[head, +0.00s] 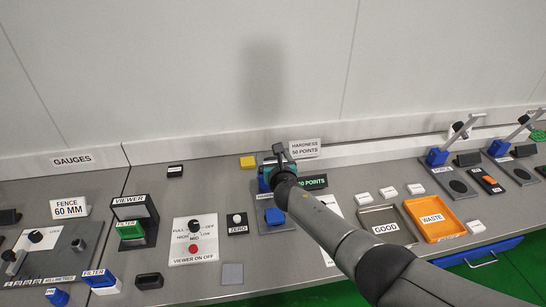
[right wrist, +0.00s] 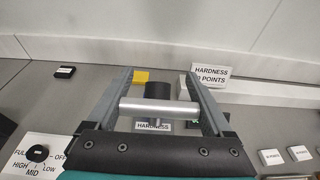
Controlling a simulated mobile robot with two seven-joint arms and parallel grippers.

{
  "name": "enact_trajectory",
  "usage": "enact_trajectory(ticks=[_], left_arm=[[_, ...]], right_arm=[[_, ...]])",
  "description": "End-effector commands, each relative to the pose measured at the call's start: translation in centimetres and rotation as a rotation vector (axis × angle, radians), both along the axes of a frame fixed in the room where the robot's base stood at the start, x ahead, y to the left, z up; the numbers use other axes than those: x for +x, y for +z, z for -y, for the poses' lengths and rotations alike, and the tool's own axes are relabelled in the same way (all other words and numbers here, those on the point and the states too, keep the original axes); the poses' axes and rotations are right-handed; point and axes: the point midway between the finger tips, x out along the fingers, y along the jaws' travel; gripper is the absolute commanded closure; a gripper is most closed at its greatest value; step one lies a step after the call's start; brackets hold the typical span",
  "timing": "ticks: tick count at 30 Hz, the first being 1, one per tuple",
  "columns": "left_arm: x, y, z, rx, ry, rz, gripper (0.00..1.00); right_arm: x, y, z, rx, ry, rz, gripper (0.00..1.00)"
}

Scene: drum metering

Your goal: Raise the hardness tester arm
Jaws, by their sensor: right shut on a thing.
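The hardness tester (head: 272,228) stands near the middle of the bench in the head view, with a blue block on the front of its grey base. My right arm hides most of its upper part. My right gripper (head: 281,156) is over the tester. In the right wrist view, it (right wrist: 158,88) is shut on the tester arm's silver bar handle (right wrist: 158,107), which lies crosswise between the fingers. A dark cylinder (right wrist: 158,89) and the "HARDNESS" label (right wrist: 153,126) show behind the bar. My left gripper is not in view.
A "HARDNESS 50 POINTS" sign (head: 305,148) stands behind the tester, with a yellow block (head: 248,162) to its left. The zero button (head: 237,219) and viewer switch panel (head: 194,240) are left. "GOOD" and "WASTE" trays (head: 431,218) are right, under and beyond my forearm.

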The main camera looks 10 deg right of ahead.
Motion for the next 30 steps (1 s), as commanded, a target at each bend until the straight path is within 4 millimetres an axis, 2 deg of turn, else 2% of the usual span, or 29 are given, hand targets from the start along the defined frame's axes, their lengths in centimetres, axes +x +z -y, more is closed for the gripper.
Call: enact_trajectory(ticks=[1, 20, 21, 24, 30], left_arm=[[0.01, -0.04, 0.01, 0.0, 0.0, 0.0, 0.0], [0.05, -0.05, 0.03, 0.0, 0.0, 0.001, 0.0], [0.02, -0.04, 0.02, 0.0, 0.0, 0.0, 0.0], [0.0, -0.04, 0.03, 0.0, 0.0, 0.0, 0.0], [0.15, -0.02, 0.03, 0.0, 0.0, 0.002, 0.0]], right_arm=[[-0.2, -0.51, 0.09, -0.001, -0.001, -0.009, 1.0], [-0.34, -0.84, 0.1, -0.002, -0.001, -0.014, 1.0], [-0.36, -0.85, 0.1, -0.002, -0.001, -0.015, 0.12], [-0.32, -0.73, 0.09, -0.002, -0.001, -0.012, 0.01], [-0.19, -0.42, 0.06, 0.0, 0.0, -0.007, 0.0]])
